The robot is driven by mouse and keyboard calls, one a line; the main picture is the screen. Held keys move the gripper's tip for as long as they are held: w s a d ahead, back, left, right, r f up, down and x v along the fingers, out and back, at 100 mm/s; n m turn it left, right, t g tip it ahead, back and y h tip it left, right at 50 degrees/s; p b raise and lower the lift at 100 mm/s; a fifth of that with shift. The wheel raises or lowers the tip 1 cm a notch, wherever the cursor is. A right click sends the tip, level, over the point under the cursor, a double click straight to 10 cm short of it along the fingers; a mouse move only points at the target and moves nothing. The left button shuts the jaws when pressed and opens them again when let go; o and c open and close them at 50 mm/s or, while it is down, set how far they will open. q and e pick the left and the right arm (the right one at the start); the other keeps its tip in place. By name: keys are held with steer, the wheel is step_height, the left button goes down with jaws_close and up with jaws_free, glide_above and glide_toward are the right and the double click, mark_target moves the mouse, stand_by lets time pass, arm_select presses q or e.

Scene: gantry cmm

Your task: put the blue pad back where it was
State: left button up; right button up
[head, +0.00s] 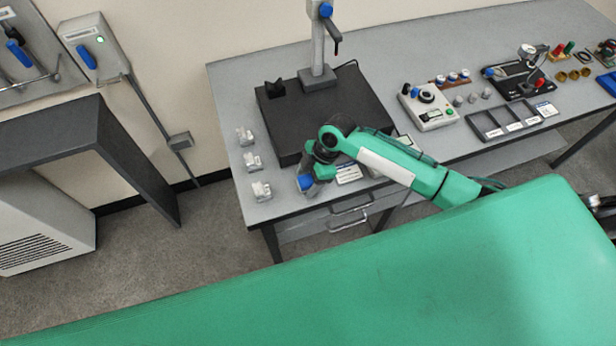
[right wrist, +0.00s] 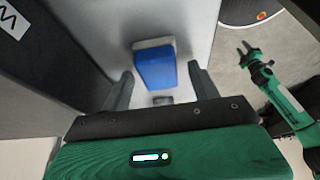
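The blue pad (right wrist: 155,70) shows in the right wrist view as a blue block with a pale grey end, over the grey table top. It also shows in the head view (head: 305,182) at the table's front left edge, partly covered by my right gripper. My right gripper (right wrist: 162,82) is open, with one dark finger on each side of the pad and a gap to both. Whether the pad rests on the table is unclear. My left gripper (right wrist: 256,56) shows small in the right wrist view, away from the pad, its fingers apart.
The grey table (head: 226,90) carries a black slab (head: 275,130) behind my right gripper. Several small clear-grey blocks (head: 252,162) stand along its left edge. A control box (head: 428,108) and a dark tray (head: 485,126) stand to the right. A drawer handle (head: 350,209) is below the front edge.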

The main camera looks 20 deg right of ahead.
steer(key=shift+r, duration=0.2)
steer(key=shift+d+r, duration=0.2)
steer(key=shift+r, duration=0.1)
steer(key=b+v, duration=0.2)
steer(key=v, duration=0.9)
